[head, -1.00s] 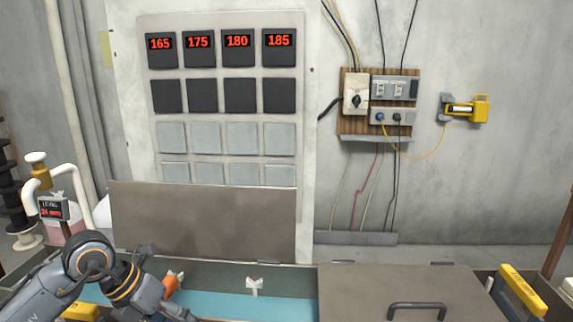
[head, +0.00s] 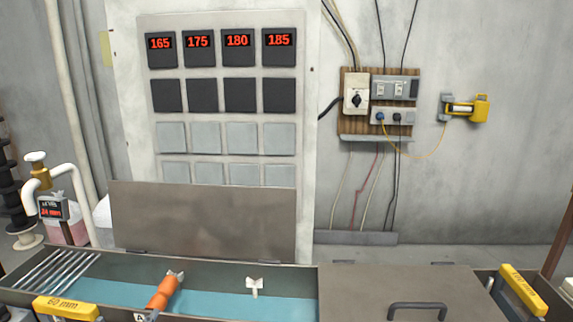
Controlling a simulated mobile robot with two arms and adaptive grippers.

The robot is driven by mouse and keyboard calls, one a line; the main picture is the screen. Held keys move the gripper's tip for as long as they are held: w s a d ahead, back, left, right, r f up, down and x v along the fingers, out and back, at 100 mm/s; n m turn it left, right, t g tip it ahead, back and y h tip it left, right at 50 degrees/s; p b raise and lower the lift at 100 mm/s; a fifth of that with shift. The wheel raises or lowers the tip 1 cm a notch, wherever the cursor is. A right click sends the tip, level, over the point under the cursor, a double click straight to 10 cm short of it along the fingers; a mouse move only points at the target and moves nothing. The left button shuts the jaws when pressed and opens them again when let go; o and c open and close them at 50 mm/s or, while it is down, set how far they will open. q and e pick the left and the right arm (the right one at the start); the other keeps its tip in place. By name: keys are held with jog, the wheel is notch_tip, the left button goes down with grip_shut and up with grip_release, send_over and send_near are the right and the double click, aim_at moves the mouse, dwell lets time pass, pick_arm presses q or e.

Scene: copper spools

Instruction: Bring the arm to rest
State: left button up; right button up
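Neither of my arms nor grippers shows in the head view now. An open trough (head: 215,270) with blue-green liquid or lining lies along the bottom, its left lid (head: 200,222) raised upright behind it. An orange cylinder (head: 163,291) lies in the trough on the left, near a white holder at its far end. A second white holder (head: 254,287) stands empty to its right.
The right lid (head: 435,285), with a dark handle (head: 416,307), is closed. Yellow blocks (head: 67,308) (head: 523,290) sit at both sides. Metal rods (head: 58,268) lie at left, below a white pipe and level display (head: 53,208). The wall panel (head: 308,100) stands behind.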

pick_arm(q)
jog(key=s+d+f+n+g, duration=0.1)
jog(key=s+f+n+g, duration=0.3)
jog(key=s+f+g, duration=1.35)
jog(key=s+f+t, duration=0.2)
jog(key=f, duration=0.7)
jog(key=s+f+t, duration=0.2)
jog(key=s+f, duration=0.1)
jog(key=f, duration=0.5)
jog(key=s+f+g, duration=0.1)
jog(key=s+f, duration=0.4)
jog(key=f, duration=0.6)
jog(key=s+a+f+g, duration=0.1)
jog(key=s+f, duration=0.5)
jog(key=f, duration=0.5)
jog(key=shift+f+m+h, duration=0.4)
jog(key=s+f, duration=0.1)
jog(key=s, duration=0.1)
jog(key=s+a+f, duration=0.1)
jog(key=s+f, duration=0.1)
jog(key=s, duration=0.1)
jog(key=s+f, duration=0.1)
jog(key=s, duration=0.2)
jog(key=shift+a+f, duration=0.2)
jog(key=shift+a, duration=0.15)
jog(key=shift+c, duration=0.2)
